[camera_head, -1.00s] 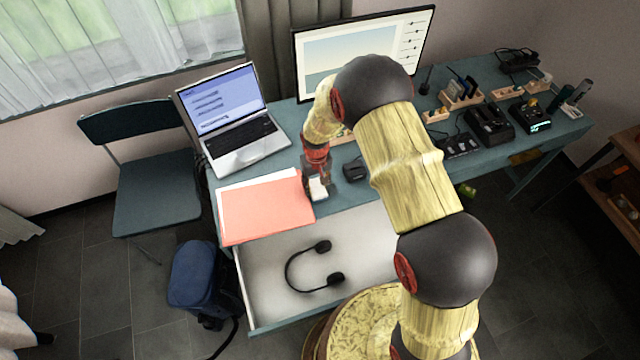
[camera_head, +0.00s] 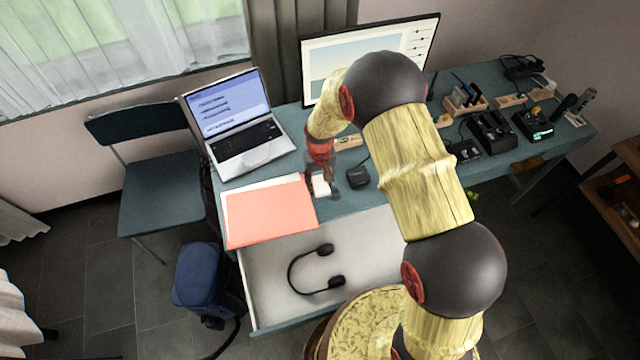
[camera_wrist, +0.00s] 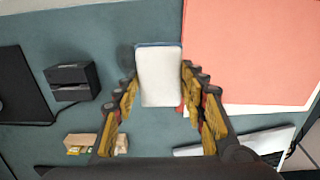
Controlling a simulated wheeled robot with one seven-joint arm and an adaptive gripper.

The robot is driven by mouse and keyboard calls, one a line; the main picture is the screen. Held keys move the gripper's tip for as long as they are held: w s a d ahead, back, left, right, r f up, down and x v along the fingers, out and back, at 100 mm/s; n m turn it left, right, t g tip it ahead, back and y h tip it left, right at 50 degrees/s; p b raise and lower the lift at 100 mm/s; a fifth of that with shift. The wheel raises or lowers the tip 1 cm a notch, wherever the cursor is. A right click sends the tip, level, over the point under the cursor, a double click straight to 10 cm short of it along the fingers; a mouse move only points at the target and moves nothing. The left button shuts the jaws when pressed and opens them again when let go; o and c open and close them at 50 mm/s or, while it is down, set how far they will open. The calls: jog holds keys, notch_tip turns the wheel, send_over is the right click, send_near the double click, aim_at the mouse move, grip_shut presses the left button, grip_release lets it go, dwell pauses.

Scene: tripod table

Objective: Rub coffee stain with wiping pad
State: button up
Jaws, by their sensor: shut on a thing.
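The wiping pad (camera_wrist: 159,76) is a white block with a blue edge, held between the fingers of my gripper (camera_wrist: 158,88) in the wrist view. In the head view the pad (camera_head: 320,186) shows as a small white block beneath my gripper (camera_head: 321,176), just right of the red folder. A faint darker patch, which looks like the coffee stain (camera_wrist: 126,56), lies on the teal tabletop at the pad's left edge in the wrist view. The pad hides part of it. I cannot tell whether the pad touches the table.
The red folder (camera_head: 268,212) lies on papers close to the pad. A black box (camera_head: 357,173) stands to its right, the laptop (camera_head: 240,135) and monitor (camera_head: 330,65) behind. The open drawer (camera_head: 375,240) holds a headset (camera_head: 292,272). Several devices fill the table's right side.

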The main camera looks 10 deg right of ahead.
aim_at(320, 184)
jog(key=shift+r+p, duration=0.9)
jog(key=shift+r, duration=0.65)
jog(key=shift+f, duration=0.1)
